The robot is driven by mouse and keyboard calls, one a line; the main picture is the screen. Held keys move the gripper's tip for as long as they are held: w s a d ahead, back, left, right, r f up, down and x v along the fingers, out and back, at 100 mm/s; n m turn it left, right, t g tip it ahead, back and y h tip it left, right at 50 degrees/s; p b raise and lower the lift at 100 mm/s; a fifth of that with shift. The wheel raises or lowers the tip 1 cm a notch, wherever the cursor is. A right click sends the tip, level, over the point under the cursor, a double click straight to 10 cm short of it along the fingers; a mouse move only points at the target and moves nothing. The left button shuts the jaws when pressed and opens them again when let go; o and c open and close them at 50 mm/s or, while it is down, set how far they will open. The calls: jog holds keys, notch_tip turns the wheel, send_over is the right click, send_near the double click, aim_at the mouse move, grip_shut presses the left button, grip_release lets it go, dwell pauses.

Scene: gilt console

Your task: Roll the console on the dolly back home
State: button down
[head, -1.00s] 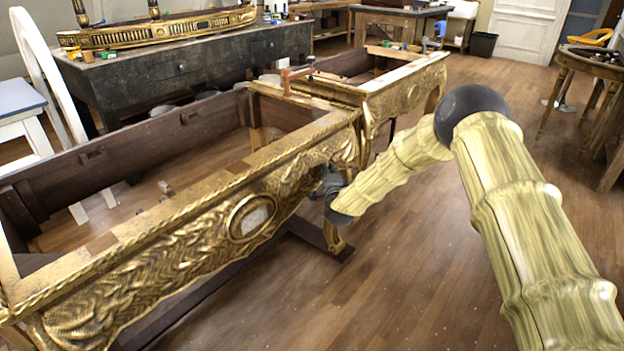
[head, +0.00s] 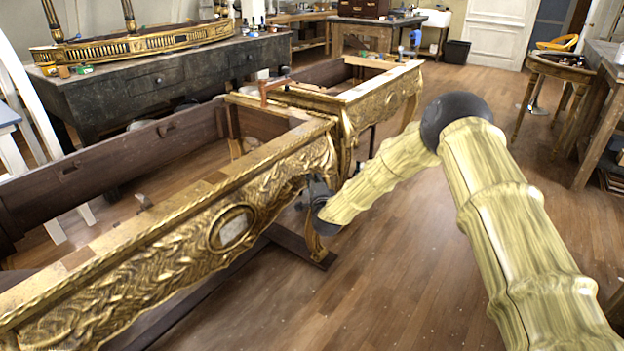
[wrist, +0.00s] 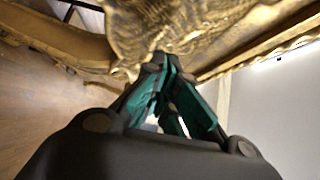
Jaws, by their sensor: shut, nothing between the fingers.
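The console (head: 165,262) is a large open gilt frame with a carved front and an oval plaque, filling the left of the head view. A dark board of the dolly (head: 302,250) shows on the floor under its near right leg; no wheels are visible. My gripper (head: 316,187) is at the console's right end, just beside that leg, below the top rail. In the wrist view its teal fingers (wrist: 161,66) are closed together, their tips against or very near the carved gilt edge (wrist: 185,35). I cannot tell if they touch.
A second gilt frame (head: 385,95) stands close behind the console's right end, with an orange-brown clamp (head: 272,88) near the junction. A dark workbench (head: 160,85) runs behind. Wooden floor (head: 450,260) is free to the right, up to a small table (head: 560,68) and a bench at the right edge.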

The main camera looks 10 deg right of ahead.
jog(key=s+d, duration=0.1)
jog(key=s, duration=1)
jog(key=s+f+n+g+y, duration=0.1)
jog(key=s+f+n+g, duration=0.6)
jog(key=s+f, duration=1.25)
jog(key=s+d+f+n+g, duration=0.25)
jog(key=s+f, duration=0.25)
jog(key=s, duration=0.6)
jog(key=s+d+f+n+g, duration=0.1)
jog(key=s+f+n+g, duration=0.3)
jog(key=s, duration=0.6)
jog(key=s+d+n+g+h, duration=0.1)
jog(key=s+d+n+g, duration=0.15)
jog(key=s, duration=0.75)
jog(key=s+d+n+g+h, duration=0.15)
jog(key=s+d, duration=0.25)
jog(key=s, duration=0.6)
notch_tip(320, 180, up, 15)
jog(key=p, duration=1.5)
